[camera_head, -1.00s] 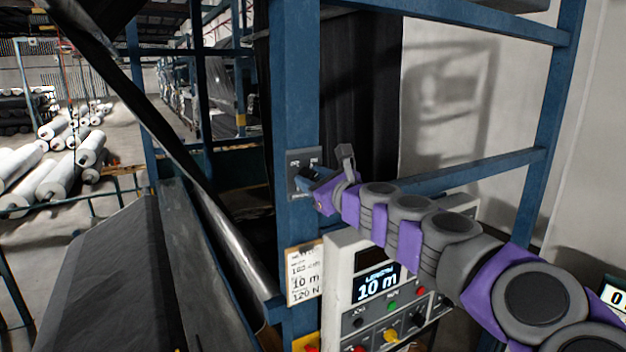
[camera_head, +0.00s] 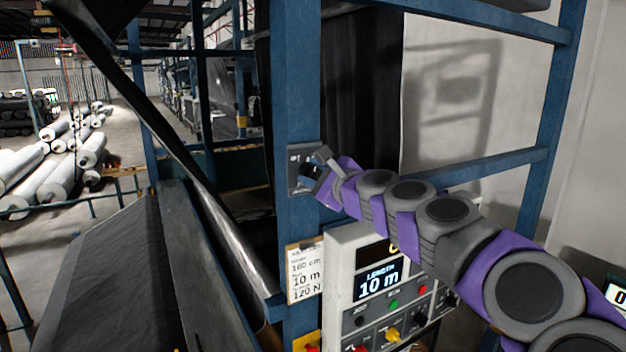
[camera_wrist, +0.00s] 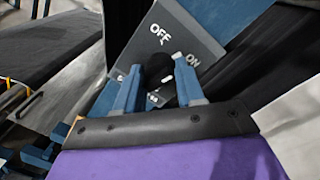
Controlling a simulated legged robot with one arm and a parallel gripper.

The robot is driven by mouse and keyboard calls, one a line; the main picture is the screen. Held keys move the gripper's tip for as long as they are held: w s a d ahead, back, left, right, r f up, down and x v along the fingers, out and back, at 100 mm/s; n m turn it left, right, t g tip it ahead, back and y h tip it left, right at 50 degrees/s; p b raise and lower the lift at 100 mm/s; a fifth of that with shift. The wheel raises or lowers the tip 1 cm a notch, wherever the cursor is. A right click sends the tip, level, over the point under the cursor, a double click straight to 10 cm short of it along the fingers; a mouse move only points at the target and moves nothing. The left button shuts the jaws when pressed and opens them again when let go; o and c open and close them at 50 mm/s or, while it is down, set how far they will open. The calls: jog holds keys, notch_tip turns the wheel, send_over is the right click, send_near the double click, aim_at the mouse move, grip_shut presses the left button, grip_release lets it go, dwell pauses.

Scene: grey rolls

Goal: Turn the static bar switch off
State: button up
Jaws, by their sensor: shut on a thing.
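The static bar switch's grey plate (camera_head: 294,158) is fixed to the blue upright post, in the middle of the head view. In the wrist view, the tilted plate (camera_wrist: 189,35) shows the white words OFF and ON, with OFF to the left of ON. The round black knob (camera_wrist: 158,70) sits below the words, with a white mark on its right side. My gripper (camera_wrist: 160,82) has its two blue fingers on either side of the knob, shut on it. In the head view, my gripper (camera_head: 312,172) covers part of the plate.
A control panel (camera_head: 350,312) with a "10 m" display, buttons and knobs is below my arm. A paper label (camera_head: 304,272) hangs on the post. Blue frame bars and a dark sheet (camera_head: 362,95) lie behind. White rolls (camera_head: 60,170) are far left.

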jog(key=n+b, duration=0.1)
jog(key=n, duration=0.1)
jog(key=n+b, duration=0.2)
jog(key=n, duration=0.1)
jog(key=shift+f+h, duration=0.2)
jog(key=shift+h, duration=0.1)
jog(key=n+b, duration=0.5)
jog(key=n, duration=0.1)
jog(key=shift+s+a+h, duration=0.1)
jog(key=shift+a+h, duration=0.05)
jog(key=shift+h, duration=0.15)
jog(key=o, duration=0.9)
jog(key=shift+s+r, duration=0.1)
jog(key=shift+s, duration=0.05)
jog(key=shift+o, duration=0.4)
